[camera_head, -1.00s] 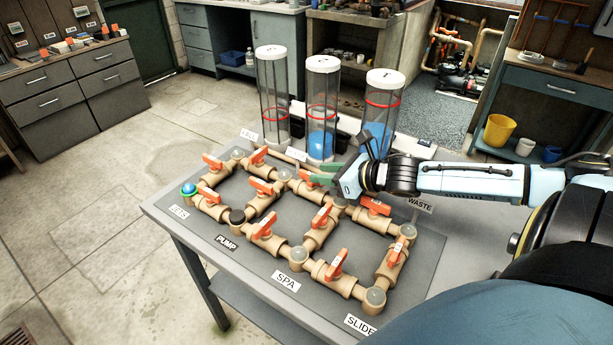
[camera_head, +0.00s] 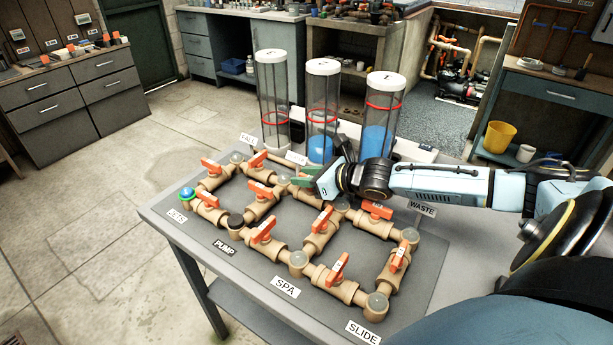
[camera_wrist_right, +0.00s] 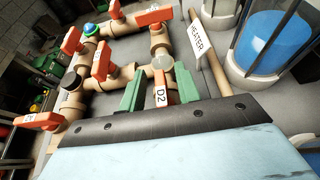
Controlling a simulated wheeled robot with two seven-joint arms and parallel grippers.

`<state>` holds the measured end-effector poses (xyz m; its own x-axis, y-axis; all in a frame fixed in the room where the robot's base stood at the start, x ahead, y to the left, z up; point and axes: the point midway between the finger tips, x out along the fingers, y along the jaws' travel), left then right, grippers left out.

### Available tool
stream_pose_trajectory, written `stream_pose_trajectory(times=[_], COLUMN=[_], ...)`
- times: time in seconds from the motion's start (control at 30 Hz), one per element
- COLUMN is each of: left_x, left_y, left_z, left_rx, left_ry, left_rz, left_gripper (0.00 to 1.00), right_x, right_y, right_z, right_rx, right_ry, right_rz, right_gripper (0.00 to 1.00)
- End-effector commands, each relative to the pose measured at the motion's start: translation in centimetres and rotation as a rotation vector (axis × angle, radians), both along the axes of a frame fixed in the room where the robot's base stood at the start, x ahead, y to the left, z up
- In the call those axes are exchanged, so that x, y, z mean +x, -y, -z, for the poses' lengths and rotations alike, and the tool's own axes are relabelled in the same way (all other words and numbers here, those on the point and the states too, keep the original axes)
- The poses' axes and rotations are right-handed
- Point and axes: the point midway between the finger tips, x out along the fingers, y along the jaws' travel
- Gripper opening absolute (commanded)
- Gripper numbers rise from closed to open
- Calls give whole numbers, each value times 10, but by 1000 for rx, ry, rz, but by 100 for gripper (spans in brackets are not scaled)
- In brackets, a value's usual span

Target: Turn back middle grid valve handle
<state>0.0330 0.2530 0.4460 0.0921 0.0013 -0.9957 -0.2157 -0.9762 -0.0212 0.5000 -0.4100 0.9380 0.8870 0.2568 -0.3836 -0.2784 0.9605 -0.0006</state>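A tan pipe grid (camera_head: 325,279) with several orange valve handles lies on a grey table. My right gripper (camera_head: 305,179) reaches in from the right, its green fingers at the back middle valve of the grid. In the right wrist view, an orange handle labelled D2 (camera_wrist_right: 160,97) stands between the two green fingers of my right gripper (camera_wrist_right: 160,90). A gap shows on each side of the handle, so the fingers look open around it. In the head view this handle is mostly hidden by the gripper. My left gripper is in no view.
Three clear cylinders stand behind the grid; the middle one (camera_head: 322,100) and right one (camera_head: 384,95) hold blue liquid. A HEATER label (camera_wrist_right: 199,38) is close beside the fingers. Neighbouring orange handles (camera_head: 258,190) stand near. The table's front left edge is clear.

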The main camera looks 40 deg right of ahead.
Motion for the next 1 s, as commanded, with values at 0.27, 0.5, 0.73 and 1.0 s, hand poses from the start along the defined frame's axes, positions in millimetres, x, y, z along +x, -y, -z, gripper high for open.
stream_pose_trajectory(times=[0.27,0.5,0.73,1.0], left_x=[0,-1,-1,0], left_y=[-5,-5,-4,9], left_z=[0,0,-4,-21], left_rx=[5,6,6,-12], left_ry=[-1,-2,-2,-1], left_rz=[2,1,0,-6], left_gripper=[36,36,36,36], right_x=[0,0,0,0], right_y=[0,0,-1,0], right_z=[0,0,-1,-3], right_rx=[0,1,4,8], right_ry=[0,1,0,0], right_rz=[0,-1,15,107], right_gripper=[16,0,0,0])
